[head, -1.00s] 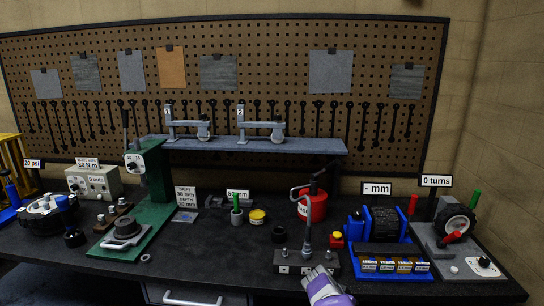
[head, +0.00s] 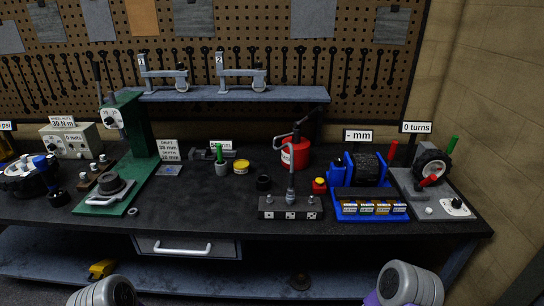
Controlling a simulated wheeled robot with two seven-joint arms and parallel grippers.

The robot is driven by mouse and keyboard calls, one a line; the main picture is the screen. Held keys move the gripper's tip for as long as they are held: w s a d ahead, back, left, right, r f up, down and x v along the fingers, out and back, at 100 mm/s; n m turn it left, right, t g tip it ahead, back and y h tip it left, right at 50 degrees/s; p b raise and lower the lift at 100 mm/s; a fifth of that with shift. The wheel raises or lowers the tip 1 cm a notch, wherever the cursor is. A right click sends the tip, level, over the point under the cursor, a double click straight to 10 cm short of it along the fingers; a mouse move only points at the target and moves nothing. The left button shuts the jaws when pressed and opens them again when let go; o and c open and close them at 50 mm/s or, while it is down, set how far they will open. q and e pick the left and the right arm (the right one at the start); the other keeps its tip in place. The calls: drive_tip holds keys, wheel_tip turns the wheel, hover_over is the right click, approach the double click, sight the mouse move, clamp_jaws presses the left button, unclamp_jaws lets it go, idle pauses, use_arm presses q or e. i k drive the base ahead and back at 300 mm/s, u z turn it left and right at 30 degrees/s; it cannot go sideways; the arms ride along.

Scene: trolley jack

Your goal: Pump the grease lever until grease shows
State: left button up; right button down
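The red grease bucket (head: 297,155) stands on the bench right of centre, with a dark pump lever (head: 309,122) slanting up to the right from its top. A grey hose (head: 281,140) curves out of it and down to an upright coupler (head: 290,188). The coupler stands at the middle of a dark block (head: 290,208) with several small fittings on top. I cannot make out any grease at the block. Both grippers are out of view; only grey and purple rounded parts of my arms show along the bottom edge, apart from the bucket and block.
A blue machine (head: 361,170) and a grey wheel stand (head: 430,190) sit to the right. The front middle of the bench (head: 200,215) is clear.

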sight(315, 111)
drive_tip(key=z, duration=0.8)
drive_tip(key=i, duration=0.45)
drive_tip(key=u, duration=1.2)
